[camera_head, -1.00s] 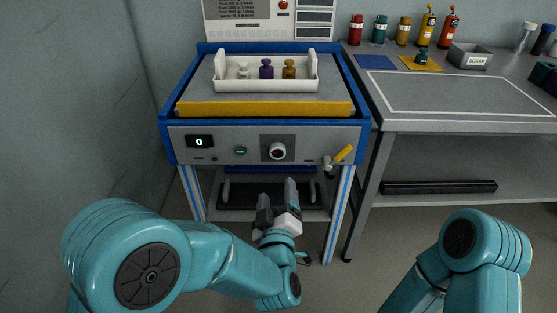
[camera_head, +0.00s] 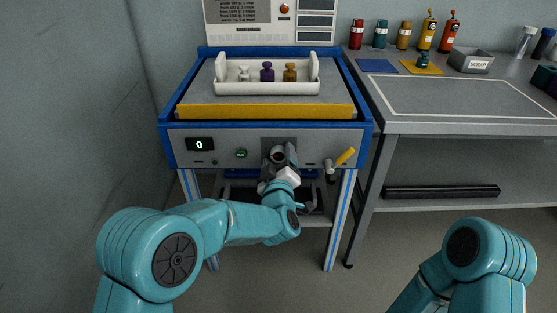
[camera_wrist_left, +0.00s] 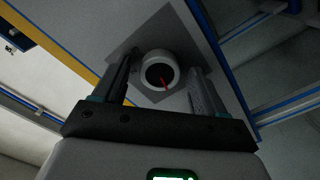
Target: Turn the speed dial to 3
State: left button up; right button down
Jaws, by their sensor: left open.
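The speed dial (camera_head: 278,154) is a round knob on a dark square plate on the front panel of the blue-framed machine. The dial's number marks cannot be read. The right gripper is out of view; only my right arm shows.
The panel also has a display reading 0 (camera_head: 199,144), a green button (camera_head: 241,153) and a yellow-handled lever (camera_head: 345,157) right of the dial. A white tray (camera_head: 266,88) with several small weights sits on top. A grey bench (camera_head: 460,129) stands at right.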

pick_arm(q)
jog(key=c, duration=1.1)
jog(key=shift+o, duration=0.2)
